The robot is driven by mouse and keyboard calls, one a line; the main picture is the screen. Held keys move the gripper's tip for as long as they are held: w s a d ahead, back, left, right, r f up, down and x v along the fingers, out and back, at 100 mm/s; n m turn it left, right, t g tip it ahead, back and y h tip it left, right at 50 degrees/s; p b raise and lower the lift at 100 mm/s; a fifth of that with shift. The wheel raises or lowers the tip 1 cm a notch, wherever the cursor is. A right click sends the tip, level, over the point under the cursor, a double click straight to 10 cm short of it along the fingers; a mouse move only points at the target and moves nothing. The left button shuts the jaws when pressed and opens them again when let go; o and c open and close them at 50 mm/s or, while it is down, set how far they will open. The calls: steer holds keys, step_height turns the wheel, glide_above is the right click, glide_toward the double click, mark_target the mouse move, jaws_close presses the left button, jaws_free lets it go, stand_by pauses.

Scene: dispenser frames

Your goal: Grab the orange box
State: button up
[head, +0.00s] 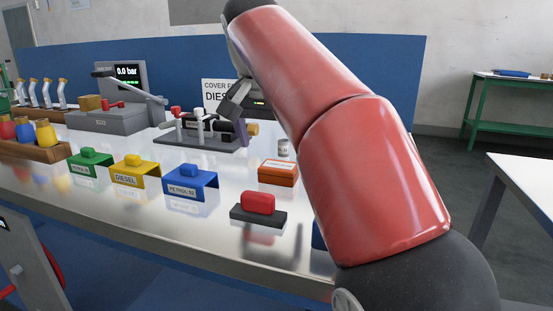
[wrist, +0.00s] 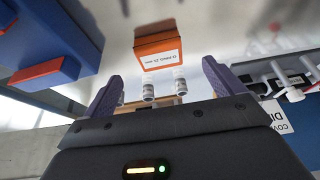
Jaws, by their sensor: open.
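The orange box (head: 278,172) is a small block with a white label on its front. It stands on the shiny bench top, just left of my red arm in the head view. In the wrist view the orange box (wrist: 166,45) is upright in the picture, ahead of and between the two purple fingers. My gripper (wrist: 160,75) is open, with its fingers spread wider than the box and apart from it. Nothing is held. In the head view my arm hides much of the bench's right side.
Small grey cylinders (wrist: 148,91) show near the box. A red block on a dark base (head: 258,206) stands in front of it. Blue (head: 190,183), yellow (head: 135,172) and green (head: 90,164) covers stand left. A clamp-like fixture (head: 205,135) stands behind. Bare bench lies between them.

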mark_target(278, 166)
steer(key=shift+w+d+f, duration=0.1)
steer(key=shift+w+f, duration=0.45)
steer(key=shift+f, duration=0.1)
steer(key=shift+x, duration=3.15)
steer(key=shift+s+d, duration=0.1)
steer(key=c, duration=1.1)
steer(key=shift+r, duration=0.1)
